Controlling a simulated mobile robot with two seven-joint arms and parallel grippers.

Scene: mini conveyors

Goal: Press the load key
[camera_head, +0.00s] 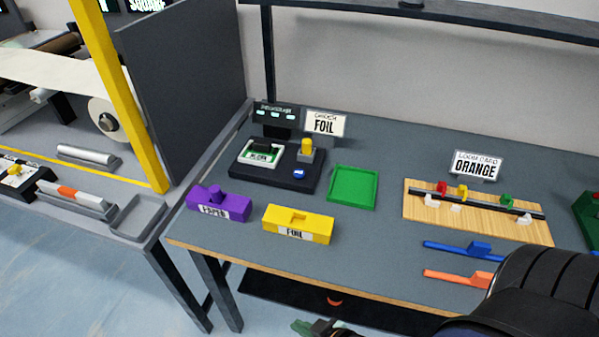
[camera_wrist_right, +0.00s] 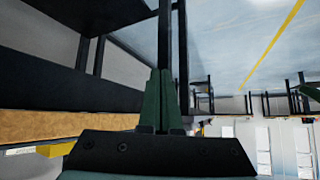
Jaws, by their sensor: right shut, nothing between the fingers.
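A dark device (camera_head: 270,176) stands at the back left of the grey table. A small blue key with a pale label (camera_head: 299,173) sits at its front right; the label is too small to read. A yellow lever (camera_head: 306,147) stands behind that key, and a white and green plate (camera_head: 262,153) lies to its left. My right gripper (camera_head: 318,327) shows at the bottom edge, below the table's front edge and well apart from the device. Its green fingers (camera_wrist_right: 160,100) are together and empty in the right wrist view. My left gripper is not in view.
A purple block (camera_head: 218,206), a yellow FOIL block (camera_head: 298,226) and a green tray (camera_head: 353,187) lie before and beside the device. A wooden rail board (camera_head: 475,222) and blue (camera_head: 457,250) and orange (camera_head: 458,278) tools are at right. A dark partition (camera_head: 190,85) stands left.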

